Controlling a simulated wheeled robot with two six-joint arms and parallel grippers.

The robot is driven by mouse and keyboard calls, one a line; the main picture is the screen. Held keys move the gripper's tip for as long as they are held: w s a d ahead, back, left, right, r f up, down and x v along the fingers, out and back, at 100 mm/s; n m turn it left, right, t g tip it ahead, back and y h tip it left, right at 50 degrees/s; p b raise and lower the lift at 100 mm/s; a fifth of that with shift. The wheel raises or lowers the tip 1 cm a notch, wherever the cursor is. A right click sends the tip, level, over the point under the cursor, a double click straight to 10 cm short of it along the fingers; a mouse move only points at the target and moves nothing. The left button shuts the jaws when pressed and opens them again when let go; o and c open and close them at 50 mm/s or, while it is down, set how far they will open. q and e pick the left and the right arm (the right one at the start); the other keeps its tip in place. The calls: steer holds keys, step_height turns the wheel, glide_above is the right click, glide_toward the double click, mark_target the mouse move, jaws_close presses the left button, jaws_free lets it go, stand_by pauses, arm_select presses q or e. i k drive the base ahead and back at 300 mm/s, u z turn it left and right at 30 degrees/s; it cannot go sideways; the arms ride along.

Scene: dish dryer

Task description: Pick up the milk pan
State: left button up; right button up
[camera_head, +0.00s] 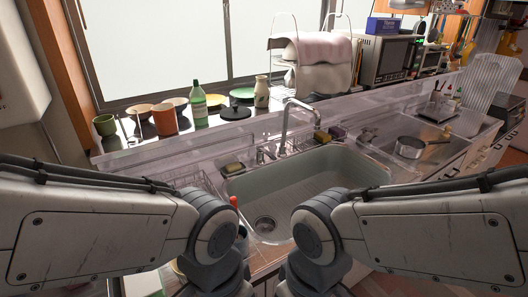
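The milk pan (409,147) is a small metal pan standing upright on the metal surface right of the sink. Its handle points right. Both my arms reach in from the sides and bend down at the bottom middle, in front of the sink. Both grippers are below the picture edge, so I cannot see their fingers or whether they hold anything. The pan stands well apart from the visible arm parts, beyond my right arm.
A wide sink (320,177) with a tall faucet (286,125) fills the middle. A green bottle (198,104), cups and bowls stand on the ledge at the back left. A white ribbed rack (489,82) stands behind the pan at the right.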

mark_target(423, 146)
steer(key=z, duration=2.05)
steer(key=i, duration=4.7)
steer(key=u, duration=2.95)
